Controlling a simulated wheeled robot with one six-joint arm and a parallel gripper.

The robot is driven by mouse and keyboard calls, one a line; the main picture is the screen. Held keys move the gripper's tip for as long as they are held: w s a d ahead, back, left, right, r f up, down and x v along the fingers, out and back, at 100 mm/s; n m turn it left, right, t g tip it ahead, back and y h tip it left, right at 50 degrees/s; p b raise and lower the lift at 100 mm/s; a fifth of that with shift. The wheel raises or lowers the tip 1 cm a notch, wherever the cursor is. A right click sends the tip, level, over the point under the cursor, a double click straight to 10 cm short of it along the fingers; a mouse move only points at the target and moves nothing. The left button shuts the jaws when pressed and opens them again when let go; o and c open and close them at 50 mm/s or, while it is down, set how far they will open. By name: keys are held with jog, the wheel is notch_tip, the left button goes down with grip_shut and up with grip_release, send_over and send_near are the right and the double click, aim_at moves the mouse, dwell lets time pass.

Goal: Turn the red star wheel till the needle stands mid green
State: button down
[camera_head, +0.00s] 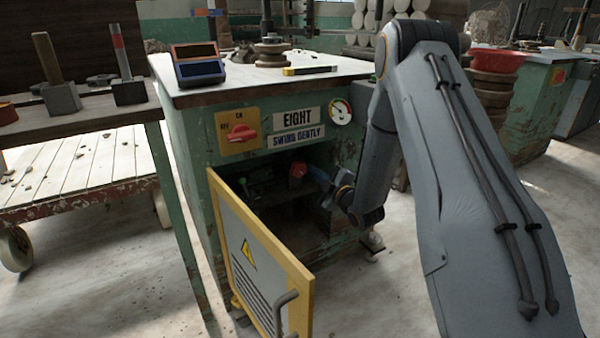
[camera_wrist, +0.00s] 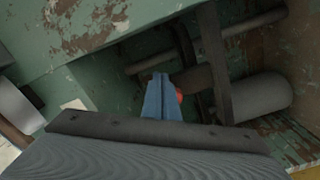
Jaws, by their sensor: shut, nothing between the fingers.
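The red star wheel (camera_head: 297,170) sits inside the open cabinet under the bench. In the wrist view only a small red piece of the wheel (camera_wrist: 179,96) shows, just right of the blue fingertips, which hide most of it. My gripper (camera_head: 313,173) reaches into the cabinet from the right, its blue fingers shut and empty, close beside the wheel. I cannot tell whether they touch it. My gripper's shut fingers (camera_wrist: 160,82) also show in the wrist view. The round gauge (camera_head: 340,110) is on the cabinet front, too small to read its needle surely.
The yellow-framed cabinet door (camera_head: 261,268) stands open at the front left. A red rotary switch (camera_head: 241,132) is on the front panel. Inside, a grey cylinder (camera_wrist: 262,96) and dark bars crowd the space. A green-tipped lever (camera_head: 243,182) stands left of the wheel.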

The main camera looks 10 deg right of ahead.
jog(key=shift+s+a+f+p, duration=0.15)
jog(key=shift+a+f, duration=0.1)
jog(key=shift+f, duration=0.25)
jog(key=shift+a+f+p, duration=0.15)
jog(key=shift+a+f, duration=0.05)
jog(key=shift+f, duration=0.25)
dwell(0.5)
jog(key=shift+a+f, duration=0.2)
jog(key=shift+f, duration=0.05)
jog(key=shift+s+a+f, duration=0.15)
jog(key=shift+a+f, duration=0.05)
jog(key=shift+p, duration=0.3)
jog(key=shift+d+f, duration=0.1)
jog(key=shift+f, duration=0.25)
jog(key=shift+p+v, duration=1.6)
jog(key=shift+v, duration=1.35)
jog(key=shift+d, duration=0.1)
